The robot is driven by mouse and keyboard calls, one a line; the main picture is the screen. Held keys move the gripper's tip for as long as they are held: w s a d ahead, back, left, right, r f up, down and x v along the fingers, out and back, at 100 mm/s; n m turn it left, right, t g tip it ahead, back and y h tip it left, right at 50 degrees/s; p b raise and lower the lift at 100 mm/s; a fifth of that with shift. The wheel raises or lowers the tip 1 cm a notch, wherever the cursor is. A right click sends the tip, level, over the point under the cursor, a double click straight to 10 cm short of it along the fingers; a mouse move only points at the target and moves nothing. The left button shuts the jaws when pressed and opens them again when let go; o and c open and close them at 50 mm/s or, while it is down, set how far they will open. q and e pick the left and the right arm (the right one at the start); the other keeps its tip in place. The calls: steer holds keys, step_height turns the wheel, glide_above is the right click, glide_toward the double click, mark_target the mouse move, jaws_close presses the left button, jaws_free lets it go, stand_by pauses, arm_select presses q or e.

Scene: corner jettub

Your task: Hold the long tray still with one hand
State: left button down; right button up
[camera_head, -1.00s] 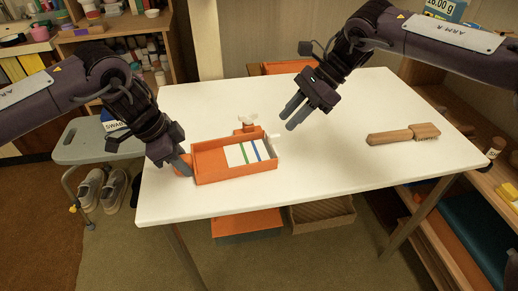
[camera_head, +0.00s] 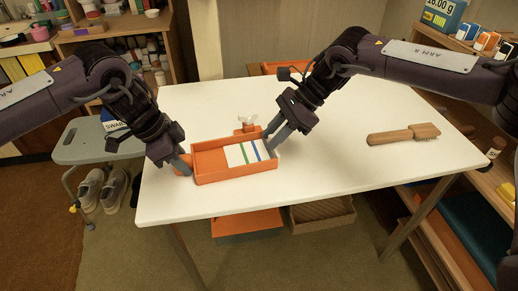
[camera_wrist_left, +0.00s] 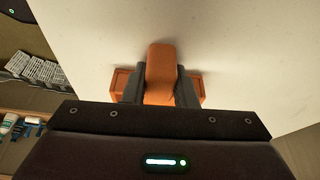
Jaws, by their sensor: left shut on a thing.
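The long orange tray (camera_head: 235,177) lies on the white table, with a white card bearing green and blue stripes (camera_head: 248,152) in its right part. My left gripper (camera_head: 183,168) is at the tray's left end, shut on its orange end tab. In the left wrist view the rounded orange tab (camera_wrist_left: 160,72) sits between the two dark fingers of this gripper (camera_wrist_left: 160,85). My right gripper (camera_head: 273,140) has its fingers pointing down at the tray's right end, and they hide the white piece there. Whether those fingers are closed or touching is unclear.
An orange fixture with a white wing-shaped knob (camera_head: 247,120) stands just behind the tray. A wooden brush (camera_head: 403,134) lies at the table's right. The table (camera_head: 330,165) between them is clear. A grey stool (camera_head: 92,145) stands left of the table.

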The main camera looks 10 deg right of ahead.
jaws_close()
steer(key=shift+d, duration=0.15)
steer(key=shift+w+d, duration=0.15)
steer(key=shift+d, duration=0.8)
steer(key=shift+w+d, duration=0.1)
steer(key=shift+d, duration=0.85)
